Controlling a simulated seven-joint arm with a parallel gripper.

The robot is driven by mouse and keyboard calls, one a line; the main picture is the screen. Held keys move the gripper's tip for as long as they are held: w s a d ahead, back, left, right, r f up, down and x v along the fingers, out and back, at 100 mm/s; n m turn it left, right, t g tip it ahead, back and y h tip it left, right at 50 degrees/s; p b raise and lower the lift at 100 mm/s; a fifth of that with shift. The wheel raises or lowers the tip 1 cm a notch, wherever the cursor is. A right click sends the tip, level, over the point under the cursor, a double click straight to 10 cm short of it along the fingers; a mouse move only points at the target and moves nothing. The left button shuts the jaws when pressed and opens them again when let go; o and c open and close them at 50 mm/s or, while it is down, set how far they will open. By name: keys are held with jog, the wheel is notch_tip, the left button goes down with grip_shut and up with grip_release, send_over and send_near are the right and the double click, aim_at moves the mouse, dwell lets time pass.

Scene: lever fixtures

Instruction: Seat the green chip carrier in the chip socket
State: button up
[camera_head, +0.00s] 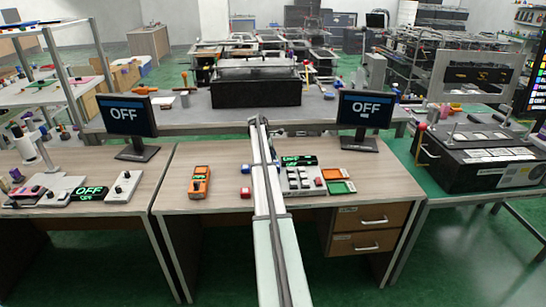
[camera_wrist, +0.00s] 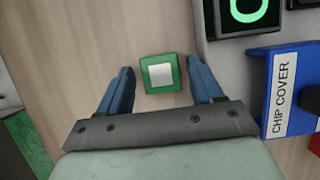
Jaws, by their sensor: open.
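The green chip carrier (camera_wrist: 161,73), a small square with a pale grey centre, lies on the wooden bench top in the wrist view. My gripper (camera_wrist: 159,66) is open, with one blue finger on each side of the carrier. Small gaps show between the fingers and the carrier, so it is not held. In the head view my arm crosses the bench, and I cannot make out the carrier or the fingers there. A blue chip cover (camera_wrist: 290,85) labelled "CHIP COVER" is at the right of the wrist view. I cannot make out the chip socket.
A grey control panel (camera_head: 299,183) with knobs and a green display sits right of my arm, beside orange (camera_head: 333,173) and green (camera_head: 342,188) trays. A red block (camera_head: 246,193) and orange meter (camera_head: 200,182) lie left. Two monitors reading OFF stand behind.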

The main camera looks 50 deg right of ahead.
jog(key=shift+r, duration=0.1)
jog(key=v, duration=1.1)
jog(key=shift+o, duration=0.5)
jog(key=shift+w+a+r, duration=0.1)
jog(key=shift+a+r, duration=0.05)
jog(key=shift+r, duration=0.4)
